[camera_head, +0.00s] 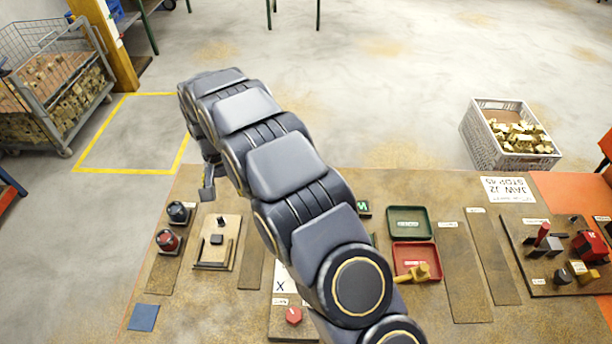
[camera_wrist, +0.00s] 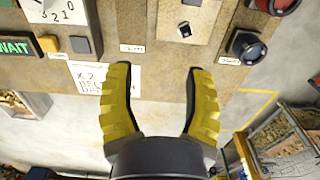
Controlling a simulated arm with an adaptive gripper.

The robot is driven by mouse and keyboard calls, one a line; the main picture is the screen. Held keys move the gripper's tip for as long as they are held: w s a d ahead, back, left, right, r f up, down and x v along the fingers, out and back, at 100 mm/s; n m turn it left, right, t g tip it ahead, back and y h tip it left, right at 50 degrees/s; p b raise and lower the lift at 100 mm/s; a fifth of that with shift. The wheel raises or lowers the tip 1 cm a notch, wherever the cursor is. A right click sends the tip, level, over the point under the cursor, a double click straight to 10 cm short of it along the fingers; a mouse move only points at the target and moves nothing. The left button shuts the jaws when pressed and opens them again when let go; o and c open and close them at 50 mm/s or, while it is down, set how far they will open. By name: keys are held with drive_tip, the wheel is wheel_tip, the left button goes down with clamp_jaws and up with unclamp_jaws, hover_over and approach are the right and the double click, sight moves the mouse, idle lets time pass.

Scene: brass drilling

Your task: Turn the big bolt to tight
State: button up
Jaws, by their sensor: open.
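In the head view only a dark finger part (camera_head: 207,190) shows at the left, beyond my arm, well away from the red head. My arm hides the table's middle.
A board with a small dark block (camera_head: 217,239) and two domed knobs, dark (camera_head: 178,212) and red (camera_head: 168,240), lie at the left. Green (camera_head: 409,209) and red (camera_head: 397,247) trays stand right of my arm. A yellow piece (camera_head: 419,272) overlaps the red tray. A fixture board (camera_head: 560,288) is far right.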

drive_tip(key=s+d+r, duration=0.4)
drive_tip(key=d+r, duration=0.3)
drive_tip(key=d, duration=0.1)
drive_tip(key=s+d+r, duration=0.4)
drive_tip(key=d+r, duration=0.2)
drive_tip(key=d, duration=0.3)
drive_tip(key=shift+d+r+g, duration=0.15)
drive_tip(key=shift+r+g, duration=0.15)
drive_tip(key=shift+r, duration=0.05)
drive_tip(key=s+d+r, duration=0.1)
drive_tip(key=s+d, duration=0.2)
drive_tip(key=s, duration=0.4)
drive_tip(key=s+d+r, duration=0.1)
drive_tip(key=s+d, duration=0.3)
drive_tip(key=s, duration=0.4)
drive_tip(key=s+d+r+g, duration=0.1)
drive_tip(key=s+d, duration=0.3)
drive_tip(key=s, duration=0.3)
drive_tip(key=shift+s+r, duration=0.3)
drive_tip(key=shift+r, duration=0.05)
drive_tip(key=shift+d, duration=0.1)
